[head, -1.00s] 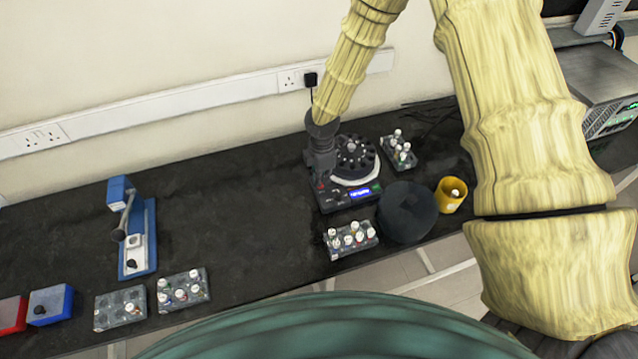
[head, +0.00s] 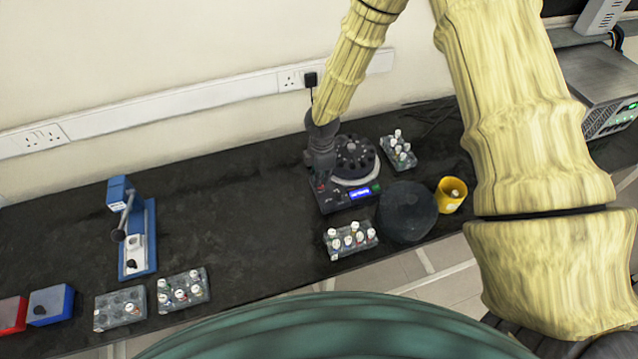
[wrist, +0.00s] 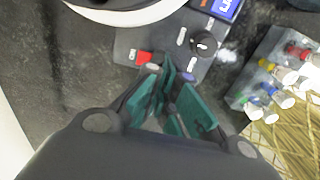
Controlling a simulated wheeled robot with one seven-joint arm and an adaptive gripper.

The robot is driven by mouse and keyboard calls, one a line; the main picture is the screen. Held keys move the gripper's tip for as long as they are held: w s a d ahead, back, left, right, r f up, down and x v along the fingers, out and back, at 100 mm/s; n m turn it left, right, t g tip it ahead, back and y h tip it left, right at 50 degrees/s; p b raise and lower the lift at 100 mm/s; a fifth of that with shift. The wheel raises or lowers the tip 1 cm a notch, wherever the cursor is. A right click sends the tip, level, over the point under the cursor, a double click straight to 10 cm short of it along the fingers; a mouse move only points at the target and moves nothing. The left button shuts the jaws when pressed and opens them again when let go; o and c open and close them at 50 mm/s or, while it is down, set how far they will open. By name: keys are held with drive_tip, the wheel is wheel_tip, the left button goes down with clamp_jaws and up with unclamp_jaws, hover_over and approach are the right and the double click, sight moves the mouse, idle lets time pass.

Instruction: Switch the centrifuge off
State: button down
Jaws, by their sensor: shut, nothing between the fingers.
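The centrifuge (head: 354,178) stands on the dark bench, with a dark round rotor and a white rim. Its front panel has a lit blue display (head: 361,194), which shows in part in the wrist view (wrist: 222,8). The wrist view also shows a red switch (wrist: 144,57) beside an "ON" label, and a black knob (wrist: 203,43) to its right. My gripper (head: 321,180) is at the left front of the centrifuge. In the wrist view its green-padded fingers (wrist: 170,84) are shut and empty, tips beside the switch. I cannot tell whether they touch the panel.
A vial rack (head: 350,240) stands in front of the centrifuge and another (head: 398,152) at its back right. A dark round object (head: 407,212) and a yellow cup (head: 451,194) stand to the right. A blue lever press (head: 136,237) is at left; the bench between is clear.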

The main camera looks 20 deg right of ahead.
drive_tip(key=shift+f+b, duration=0.6)
drive_tip(key=shift+f, duration=0.6)
idle(1.1)
drive_tip(key=shift+r+p, duration=1.8)
drive_tip(key=shift+r, duration=0.75)
